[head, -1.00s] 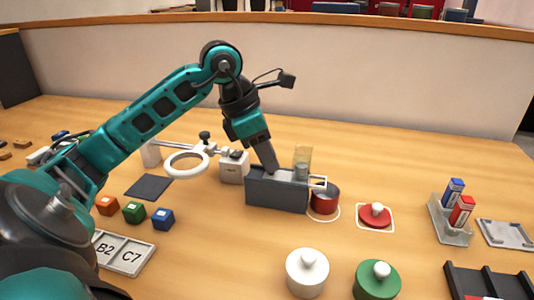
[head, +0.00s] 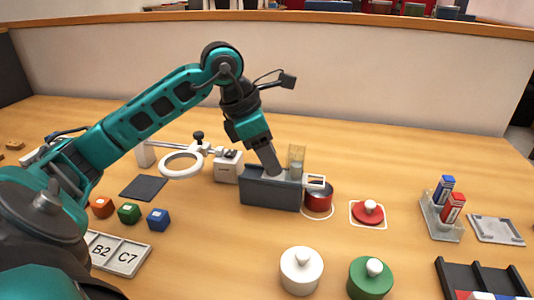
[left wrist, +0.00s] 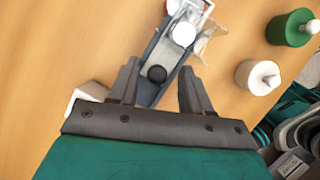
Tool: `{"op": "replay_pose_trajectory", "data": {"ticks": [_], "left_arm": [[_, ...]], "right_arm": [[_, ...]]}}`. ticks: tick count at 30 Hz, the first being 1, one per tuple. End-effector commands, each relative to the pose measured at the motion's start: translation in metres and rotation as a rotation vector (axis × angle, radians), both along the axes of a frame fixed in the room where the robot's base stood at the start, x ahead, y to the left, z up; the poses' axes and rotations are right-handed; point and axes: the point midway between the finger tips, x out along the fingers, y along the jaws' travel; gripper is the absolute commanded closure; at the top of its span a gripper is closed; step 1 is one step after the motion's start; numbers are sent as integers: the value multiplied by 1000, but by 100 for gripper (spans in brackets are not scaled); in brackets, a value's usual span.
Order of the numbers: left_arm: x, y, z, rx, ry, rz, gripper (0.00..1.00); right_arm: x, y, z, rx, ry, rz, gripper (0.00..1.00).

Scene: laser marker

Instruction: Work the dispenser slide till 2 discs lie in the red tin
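The grey dispenser (head: 268,190) stands mid-table with a clear, yellowish tube (head: 296,160) on its right end. A pale frame (head: 316,181) at that end juts over the red tin (head: 318,202). The tin's inside is mostly hidden, so I cannot count discs in it. My left gripper (head: 275,172) points down onto the dispenser's top. In the left wrist view its fingers (left wrist: 160,86) are spread, with a black knob (left wrist: 157,74) of the slide between them; contact is not clear. A white round disc (left wrist: 183,33) shows beyond the knob. My right gripper is out of view.
A red lid (head: 368,212) lies right of the tin. White (head: 301,271) and green (head: 371,278) knobbed jars stand in front. A ring magnifier (head: 181,164) and small cubes (head: 129,213) are left; a block holder (head: 441,225) is right.

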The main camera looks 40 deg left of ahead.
Motion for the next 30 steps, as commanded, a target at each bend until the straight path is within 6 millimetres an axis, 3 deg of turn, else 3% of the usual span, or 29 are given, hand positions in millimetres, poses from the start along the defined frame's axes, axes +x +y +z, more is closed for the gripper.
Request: {"op": "replay_pose_trajectory", "data": {"ticks": [11,24,30], "left_arm": [[-3,3,9,3,0,2,50],[-29,25,94,4,-3,3,50],[-37,30,115,2,0,2,50]], "right_arm": [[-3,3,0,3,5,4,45],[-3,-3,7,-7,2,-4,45],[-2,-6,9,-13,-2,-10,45]]}}
